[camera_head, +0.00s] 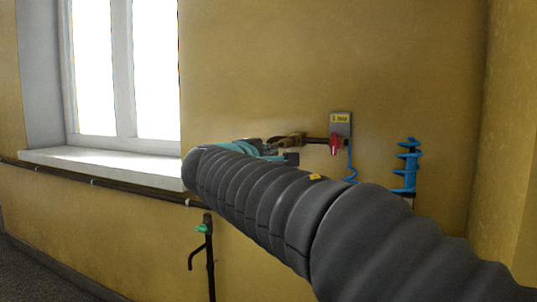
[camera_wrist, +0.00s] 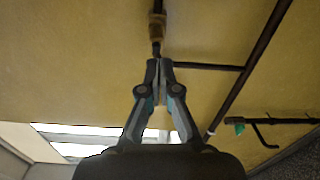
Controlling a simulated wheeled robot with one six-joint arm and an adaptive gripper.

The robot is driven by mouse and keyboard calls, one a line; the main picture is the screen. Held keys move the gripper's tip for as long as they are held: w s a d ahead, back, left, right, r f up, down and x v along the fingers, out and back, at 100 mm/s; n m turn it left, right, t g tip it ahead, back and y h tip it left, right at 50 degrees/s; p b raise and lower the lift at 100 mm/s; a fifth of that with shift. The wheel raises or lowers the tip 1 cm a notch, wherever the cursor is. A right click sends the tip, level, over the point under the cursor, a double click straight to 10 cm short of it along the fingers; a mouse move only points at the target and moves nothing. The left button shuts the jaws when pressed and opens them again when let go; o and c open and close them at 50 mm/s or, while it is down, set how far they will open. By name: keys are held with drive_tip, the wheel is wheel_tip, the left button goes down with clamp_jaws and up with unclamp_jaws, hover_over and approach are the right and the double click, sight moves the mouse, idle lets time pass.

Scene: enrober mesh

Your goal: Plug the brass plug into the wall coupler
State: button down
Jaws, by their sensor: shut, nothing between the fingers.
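A brass-coloured fitting (camera_head: 290,139) is at the wall, left of a grey box (camera_head: 341,122) with a yellow label, and a dark pipe runs between them. It also shows in the wrist view (camera_wrist: 157,26), just beyond my fingertips, with a short dark stem towards them. I cannot tell whether it is the brass plug, the wall coupler or both joined. My gripper (camera_wrist: 158,66) is shut and empty, its tips close to the stem; contact is unclear. In the head view my gripper (camera_head: 272,147) is partly hidden behind my arm.
A red part (camera_head: 335,146) with a thin blue hose (camera_head: 351,166) is below the grey box. A coiled blue hose (camera_head: 407,167) hangs to its right. A dark pipe (camera_head: 120,187) runs below the window sill (camera_head: 105,163). A green-handled tap (camera_head: 203,228) is lower left.

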sight(282, 144)
drive_tip(key=shift+a+p+x, duration=0.15)
drive_tip(key=shift+p+x, duration=0.45)
drive_tip(key=shift+x, duration=0.9)
drive_tip(key=shift+a+p+x, duration=0.1)
drive_tip(key=shift+p+x, duration=0.45)
drive_tip(key=shift+x, duration=0.95)
drive_tip(key=shift+w+d+r, duration=0.15)
drive_tip(key=shift+w+r, duration=0.15)
drive_tip(key=shift+w, duration=0.2)
